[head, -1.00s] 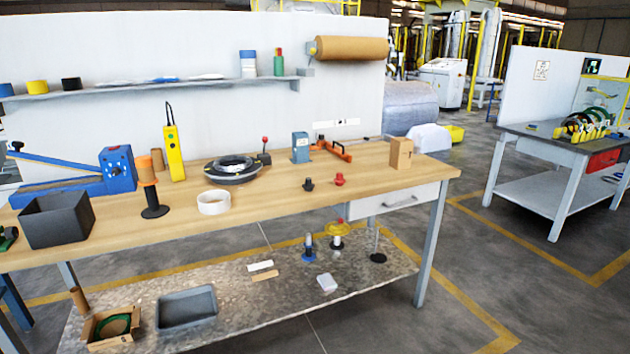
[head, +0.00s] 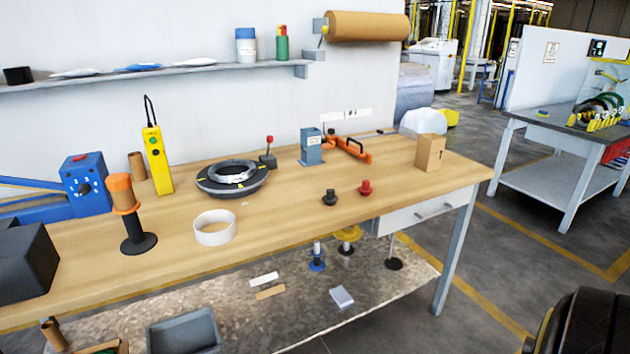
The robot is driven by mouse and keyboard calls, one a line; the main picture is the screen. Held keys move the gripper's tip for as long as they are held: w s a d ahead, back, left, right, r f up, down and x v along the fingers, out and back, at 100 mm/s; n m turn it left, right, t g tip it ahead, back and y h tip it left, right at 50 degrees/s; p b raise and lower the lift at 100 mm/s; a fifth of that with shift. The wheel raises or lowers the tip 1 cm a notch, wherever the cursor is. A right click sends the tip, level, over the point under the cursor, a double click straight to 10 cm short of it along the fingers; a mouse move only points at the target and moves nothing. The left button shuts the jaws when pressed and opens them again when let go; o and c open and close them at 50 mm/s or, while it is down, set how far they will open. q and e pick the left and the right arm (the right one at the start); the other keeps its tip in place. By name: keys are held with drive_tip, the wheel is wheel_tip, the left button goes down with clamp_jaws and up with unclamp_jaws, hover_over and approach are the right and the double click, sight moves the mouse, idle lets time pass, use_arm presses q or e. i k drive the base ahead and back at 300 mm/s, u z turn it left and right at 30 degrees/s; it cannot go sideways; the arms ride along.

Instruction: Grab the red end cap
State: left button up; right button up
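The red end cap (head: 365,187) is a small red knob-like piece on the wooden workbench (head: 290,218), right of the middle of the top. A similar black cap (head: 329,197) sits just to its left, apart from it. Both stand in the open and nothing covers them. Neither of my grippers shows in the head view. A dark rounded shape enters at the lower right corner, and I cannot tell what it is.
A white tape roll (head: 214,228), a dark coil (head: 232,178), an orange-topped stand (head: 128,212) and a yellow controller (head: 157,160) stand left. A blue-grey device (head: 311,147), an orange clamp (head: 348,149) and a cardboard box (head: 430,152) stand behind and right. The bench front around the caps is clear.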

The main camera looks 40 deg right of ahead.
sight(365, 190)
drive_tip(key=z, duration=0.4)
drive_tip(key=i, duration=0.9)
drive_tip(key=z, duration=0.8)
